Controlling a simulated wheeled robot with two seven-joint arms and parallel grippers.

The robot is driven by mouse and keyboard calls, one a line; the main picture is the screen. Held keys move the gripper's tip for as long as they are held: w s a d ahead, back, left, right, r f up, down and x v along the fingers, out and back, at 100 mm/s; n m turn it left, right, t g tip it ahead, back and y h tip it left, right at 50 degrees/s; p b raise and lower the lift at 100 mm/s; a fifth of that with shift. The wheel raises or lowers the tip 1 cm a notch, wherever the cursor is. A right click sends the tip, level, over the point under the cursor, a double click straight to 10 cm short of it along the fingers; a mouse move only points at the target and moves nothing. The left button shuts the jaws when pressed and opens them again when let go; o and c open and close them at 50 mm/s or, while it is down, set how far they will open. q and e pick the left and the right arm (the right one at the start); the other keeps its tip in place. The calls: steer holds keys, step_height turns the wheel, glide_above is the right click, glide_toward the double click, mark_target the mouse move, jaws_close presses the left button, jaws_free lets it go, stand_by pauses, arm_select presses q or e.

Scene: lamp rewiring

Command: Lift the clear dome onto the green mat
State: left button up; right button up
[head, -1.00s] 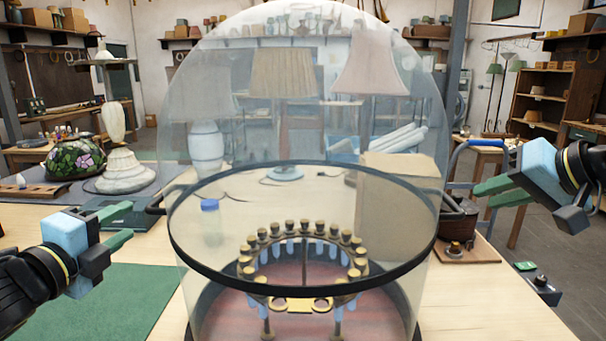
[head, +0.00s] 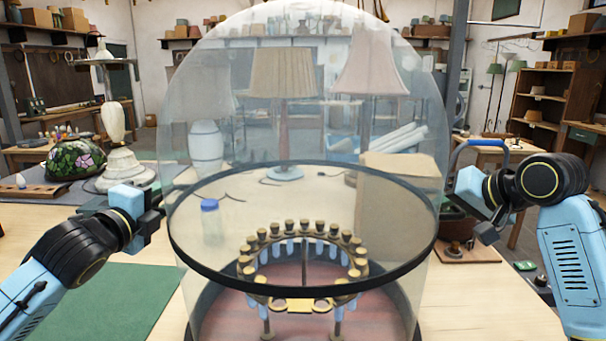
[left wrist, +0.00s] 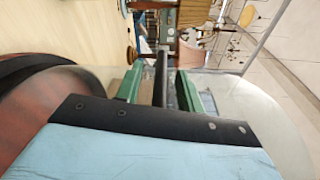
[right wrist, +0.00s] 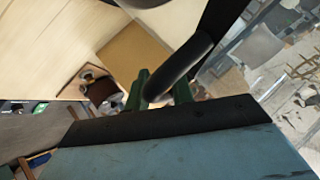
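The clear dome (head: 300,130) stands on the table in the middle of the head view, with a dark band around it. It covers a ring-shaped lamp part with several brass-topped pegs (head: 300,240). The green mat (head: 115,305) lies on the table left of the dome. My left gripper (left wrist: 160,88) is at the dome's left side, its green fingers apart on either side of a dark handle bar (left wrist: 161,70). My right gripper (right wrist: 161,92) is at the right side, its fingers astride the dark right handle (right wrist: 185,68), which partly hides them. Both fingertips are hidden in the head view.
A floral lampshade (head: 75,158) and a white lamp base (head: 124,170) stand at the left. A blue-capped jar (head: 210,205) and a cardboard box (head: 395,205) show through or behind the dome.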

arm_select(q)
steer(key=c, duration=0.4)
arm_select(e)
steer(key=c, duration=0.4)
arm_select(q)
jaws_close()
arm_select(e)
jaws_close()
steer(key=shift+d, duration=0.1)
arm_select(q)
steer(key=shift+r, duration=0.25)
arm_select(e)
steer(key=shift+r, duration=0.3)
